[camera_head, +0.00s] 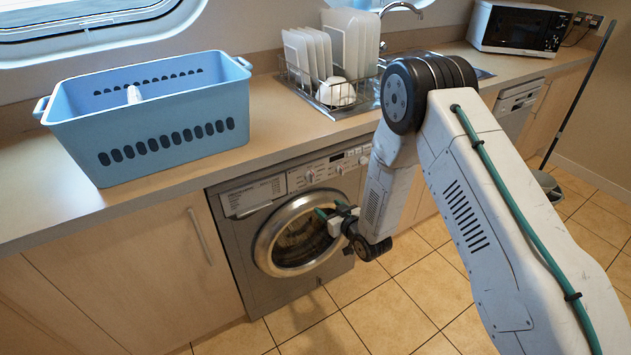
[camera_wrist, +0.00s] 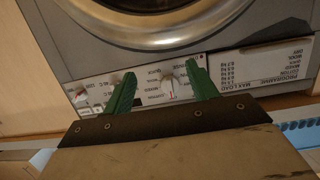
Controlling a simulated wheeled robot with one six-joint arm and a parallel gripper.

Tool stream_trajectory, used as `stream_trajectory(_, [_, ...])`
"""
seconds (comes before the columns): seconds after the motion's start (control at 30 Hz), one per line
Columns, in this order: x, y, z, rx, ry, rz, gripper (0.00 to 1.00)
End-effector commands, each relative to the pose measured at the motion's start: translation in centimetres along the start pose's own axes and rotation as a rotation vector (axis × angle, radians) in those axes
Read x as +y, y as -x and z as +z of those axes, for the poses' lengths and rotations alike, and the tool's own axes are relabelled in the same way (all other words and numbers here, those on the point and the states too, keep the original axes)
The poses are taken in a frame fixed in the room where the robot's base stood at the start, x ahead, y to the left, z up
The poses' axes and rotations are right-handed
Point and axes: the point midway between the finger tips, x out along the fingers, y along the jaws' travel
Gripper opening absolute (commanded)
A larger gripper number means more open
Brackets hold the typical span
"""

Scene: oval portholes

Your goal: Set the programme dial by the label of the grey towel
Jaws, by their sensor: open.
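The grey washing machine (camera_head: 290,235) stands under the counter with its round door shut. Its programme dial (camera_head: 310,177) is a small pale knob on the upper panel. In the wrist view the panel appears upside down, and the dial (camera_wrist: 167,86) lies between the green fingers of my gripper (camera_wrist: 161,72). I cannot tell whether either finger touches it. The gripper (camera_head: 330,209) is open, in front of the machine in the head view. No grey towel or towel label shows in either view.
A blue laundry basket (camera_head: 180,110) stands on the counter (camera_head: 265,140) above the machine, with something white inside. A dish rack (camera_head: 320,92) with plates stands beside the sink. A microwave (camera_head: 519,29) is farther right. The tiled floor (camera_head: 385,310) before the machine is clear.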

Motion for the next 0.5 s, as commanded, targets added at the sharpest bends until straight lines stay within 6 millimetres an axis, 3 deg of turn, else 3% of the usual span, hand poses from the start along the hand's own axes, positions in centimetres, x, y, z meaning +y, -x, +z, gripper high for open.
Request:
stream_trajectory(0.03, [0.0,-0.2,-2.0,0.082,0.004,-0.006,0.58])
stream_trajectory(0.13, [-0.2,0.0,-4.2,0.189,0.004,-0.015,0.58])
stream_trajectory(0.3, [-0.2,-0.3,-5.6,0.250,0.004,-0.017,0.58])
stream_trajectory(0.5, [-0.2,-3.2,-6.3,0.250,0.003,-0.016,0.58])
